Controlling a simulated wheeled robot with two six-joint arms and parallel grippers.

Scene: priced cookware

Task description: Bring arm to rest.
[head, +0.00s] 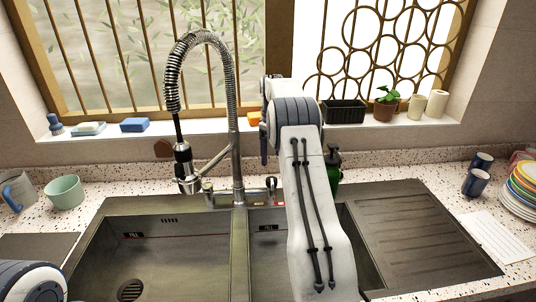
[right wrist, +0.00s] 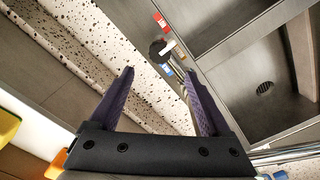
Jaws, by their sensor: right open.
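My right arm (head: 318,220) reaches up from the bottom of the head view, over the right part of the sink, and bends near the window sill. My right gripper (head: 264,148) is mostly hidden behind the bent arm; a dark finger shows beside the faucet. In the right wrist view, my right gripper (right wrist: 158,75) has its two purple fingers spread apart with nothing between them. The speckled counter and sink lie beyond them. Only a rounded part of my left arm (head: 32,284) shows at the lower left; its gripper is out of view.
The tall spring faucet (head: 238,120) stands just left of my right arm. A green bottle (head: 333,165) is close on its right. The sill holds a black planter (head: 343,111) and potted plant (head: 385,104). Cups (head: 477,175) and plates (head: 519,190) stand right of the bare drainboard (head: 420,235).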

